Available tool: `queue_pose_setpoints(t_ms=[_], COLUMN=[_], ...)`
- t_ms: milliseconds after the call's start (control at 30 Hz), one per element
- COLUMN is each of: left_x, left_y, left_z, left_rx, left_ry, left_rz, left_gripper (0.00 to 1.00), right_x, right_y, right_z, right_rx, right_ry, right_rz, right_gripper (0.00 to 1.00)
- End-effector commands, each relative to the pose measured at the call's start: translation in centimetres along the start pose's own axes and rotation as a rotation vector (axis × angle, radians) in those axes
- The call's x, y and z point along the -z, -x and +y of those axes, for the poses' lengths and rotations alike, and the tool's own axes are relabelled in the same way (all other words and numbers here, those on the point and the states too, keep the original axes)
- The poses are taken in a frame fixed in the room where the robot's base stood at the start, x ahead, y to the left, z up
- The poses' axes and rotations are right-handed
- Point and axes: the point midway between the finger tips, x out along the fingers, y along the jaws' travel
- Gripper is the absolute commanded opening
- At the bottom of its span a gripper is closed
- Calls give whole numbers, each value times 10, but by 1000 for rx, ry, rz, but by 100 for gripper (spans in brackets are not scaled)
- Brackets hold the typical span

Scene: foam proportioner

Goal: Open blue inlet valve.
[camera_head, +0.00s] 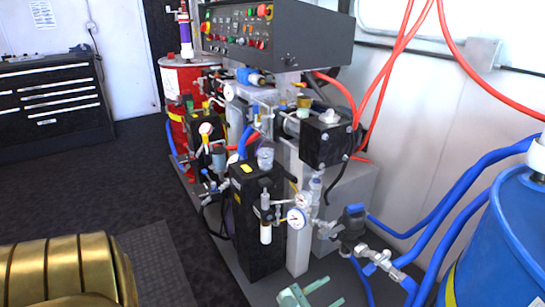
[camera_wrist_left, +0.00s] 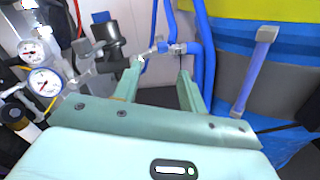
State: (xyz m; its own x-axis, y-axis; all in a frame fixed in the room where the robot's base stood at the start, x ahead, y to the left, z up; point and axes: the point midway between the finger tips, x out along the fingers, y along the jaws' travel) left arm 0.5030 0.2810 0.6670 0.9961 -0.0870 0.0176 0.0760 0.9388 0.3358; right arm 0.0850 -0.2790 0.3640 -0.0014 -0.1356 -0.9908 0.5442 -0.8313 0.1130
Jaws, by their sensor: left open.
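The silver inlet fitting (camera_head: 378,259) joins blue hoses beside a dark pump or valve body (camera_head: 352,226) at the lower right of the machine. The wrist view shows the silver fitting (camera_wrist_left: 170,47) beyond my fingertips and the dark body (camera_wrist_left: 106,38) to its left. Which part is the valve handle I cannot tell. My left gripper (camera_head: 312,291) is at the bottom of the head view, in front of and below the fitting. In the wrist view its two fingers (camera_wrist_left: 160,68) are apart with nothing between them. My right gripper is not in view.
A blue drum (camera_head: 508,245) stands at the right, with blue hoses (camera_head: 455,210) running to the fitting. Pressure gauges (camera_head: 296,219) are left of the dark body. A control panel (camera_head: 275,35) and red hoses are above. Dark floor (camera_head: 100,185) is open at left.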

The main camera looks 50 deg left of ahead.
Motion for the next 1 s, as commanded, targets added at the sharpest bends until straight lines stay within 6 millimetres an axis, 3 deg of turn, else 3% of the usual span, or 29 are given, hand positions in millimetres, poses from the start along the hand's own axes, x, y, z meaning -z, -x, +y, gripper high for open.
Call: queue_pose_setpoints(t_ms=[133, 500, 833, 1000], left_x=[4, 9, 13, 15], left_y=[0, 6, 32, 47], left_z=[5, 43, 102, 128], left_rx=[-1, -50, -46, -3], left_ry=[-389, -1492, -2559, -2755], left_rz=[-24, -66, -62, -38], left_gripper=[42, 42, 42, 42], right_x=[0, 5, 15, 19], right_y=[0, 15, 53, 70], right_z=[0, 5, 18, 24], right_rx=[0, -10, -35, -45], right_ry=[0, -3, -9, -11], right_rz=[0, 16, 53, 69], right_gripper=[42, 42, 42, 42])
